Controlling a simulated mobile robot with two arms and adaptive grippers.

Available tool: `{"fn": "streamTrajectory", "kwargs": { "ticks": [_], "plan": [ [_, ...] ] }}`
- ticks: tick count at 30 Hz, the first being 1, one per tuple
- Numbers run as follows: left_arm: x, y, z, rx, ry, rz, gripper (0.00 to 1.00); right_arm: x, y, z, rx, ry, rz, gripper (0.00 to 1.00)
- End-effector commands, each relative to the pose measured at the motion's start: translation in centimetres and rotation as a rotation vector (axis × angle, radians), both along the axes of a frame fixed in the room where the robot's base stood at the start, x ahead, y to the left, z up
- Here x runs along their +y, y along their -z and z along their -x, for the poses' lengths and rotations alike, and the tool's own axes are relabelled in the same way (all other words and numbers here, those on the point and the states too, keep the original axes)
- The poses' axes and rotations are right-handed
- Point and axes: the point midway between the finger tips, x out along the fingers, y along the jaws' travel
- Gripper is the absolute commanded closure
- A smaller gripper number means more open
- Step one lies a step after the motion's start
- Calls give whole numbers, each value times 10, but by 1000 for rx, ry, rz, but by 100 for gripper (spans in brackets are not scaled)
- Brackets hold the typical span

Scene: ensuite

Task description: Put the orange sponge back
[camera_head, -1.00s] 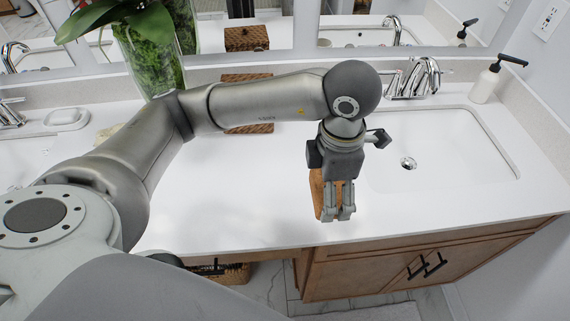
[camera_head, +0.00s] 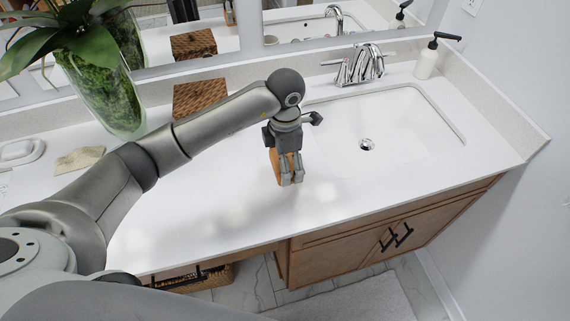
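My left gripper (camera_head: 291,182) points down over the white counter, left of the sink. It is shut on the orange sponge (camera_head: 274,166), which shows as an orange-brown block at the left of and behind its fingers. The fingers hide much of the sponge. Whether its lower edge touches the counter is hard to tell. My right gripper is out of view.
The sink (camera_head: 410,130) with its chrome faucet (camera_head: 360,65) lies to the right, with a soap dispenser (camera_head: 428,60) behind. A woven box (camera_head: 200,96), a glass plant vase (camera_head: 105,90), a tan cloth-like piece (camera_head: 79,160) and a white soap dish (camera_head: 18,153) stand left. Counter in front is clear.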

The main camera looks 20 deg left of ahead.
Motion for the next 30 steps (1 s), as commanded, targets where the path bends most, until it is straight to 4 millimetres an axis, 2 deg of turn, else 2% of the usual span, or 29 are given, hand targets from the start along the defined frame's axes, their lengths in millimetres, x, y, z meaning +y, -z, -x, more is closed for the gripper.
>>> {"fn": "streamTrajectory", "kwargs": {
  "ticks": [4, 9, 22, 23, 24, 25, 30],
  "plan": [
    [3, 10, -6, 3, -1, -1, 31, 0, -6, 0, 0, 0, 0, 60],
    [2, 32, -5, 3, 0, -1, 31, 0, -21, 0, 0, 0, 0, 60],
    [2, 43, -6, -1, 1, -1, 31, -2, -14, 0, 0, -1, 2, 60],
    [2, 42, -6, -1, 1, -1, 9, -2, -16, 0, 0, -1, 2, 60],
    [2, 41, -6, -1, 1, -1, 4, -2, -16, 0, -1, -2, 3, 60],
    [2, 41, -6, -1, 1, -1, 0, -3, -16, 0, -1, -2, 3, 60],
    [2, 41, -6, -1, 1, -1, 0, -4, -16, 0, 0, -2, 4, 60]
  ]
}}
